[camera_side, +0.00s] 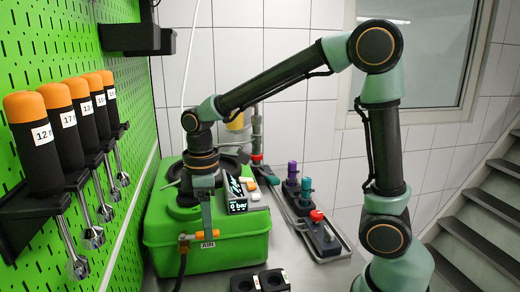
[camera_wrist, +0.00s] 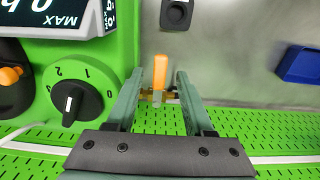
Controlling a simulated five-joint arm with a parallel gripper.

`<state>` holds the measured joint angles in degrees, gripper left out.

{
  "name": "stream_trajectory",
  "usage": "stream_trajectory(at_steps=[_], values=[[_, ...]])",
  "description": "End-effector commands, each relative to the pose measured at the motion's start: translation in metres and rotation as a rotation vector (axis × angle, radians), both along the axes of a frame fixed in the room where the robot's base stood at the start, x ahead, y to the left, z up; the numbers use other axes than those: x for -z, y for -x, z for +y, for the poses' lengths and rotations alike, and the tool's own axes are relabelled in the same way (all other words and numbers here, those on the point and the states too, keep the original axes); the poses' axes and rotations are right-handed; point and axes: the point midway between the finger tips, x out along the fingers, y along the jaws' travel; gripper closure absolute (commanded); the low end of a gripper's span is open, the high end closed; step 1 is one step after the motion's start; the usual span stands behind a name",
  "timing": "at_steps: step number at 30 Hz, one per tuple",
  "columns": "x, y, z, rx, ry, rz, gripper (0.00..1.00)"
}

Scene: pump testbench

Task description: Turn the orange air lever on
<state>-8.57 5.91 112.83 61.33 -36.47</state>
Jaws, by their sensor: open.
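The orange air lever (camera_wrist: 160,70) is in the wrist view, on a brass valve fitting (camera_wrist: 172,96). It points up in the picture, across the line of the fitting. My gripper (camera_wrist: 160,82) is open, with one green finger on each side of the lever and visible gaps to it. In the side view my gripper (camera_side: 207,222) points down at the front of the green pump unit (camera_side: 165,232), by the AIR label (camera_side: 207,245). The lever's orange end (camera_side: 200,235) shows there, partly hidden by a finger.
The unit's display (camera_side: 237,206) reads 0 bar. A black selector knob (camera_wrist: 77,101) sits left of my fingers. A black socket block (camera_side: 262,282) stands in front, a tray (camera_side: 335,250) of parts at right. Labelled tools (camera_side: 38,140) hang on the green pegboard (camera_side: 60,30).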

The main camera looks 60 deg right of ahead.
Motion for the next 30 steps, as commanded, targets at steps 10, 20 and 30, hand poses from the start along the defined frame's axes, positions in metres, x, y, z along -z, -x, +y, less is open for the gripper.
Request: stream_trajectory(at_steps=[10, 20, 30], values=[[0.0119, -0.0001, 0.0, 0.0, 0.0, -0.001, 0.47], [0.0114, -0.0001, 0.0, 0.0, 0.0, -0.001, 1.0], [0.0111, -0.0002, 0.0001, 0.0, 0.0, -0.001, 1.0]])
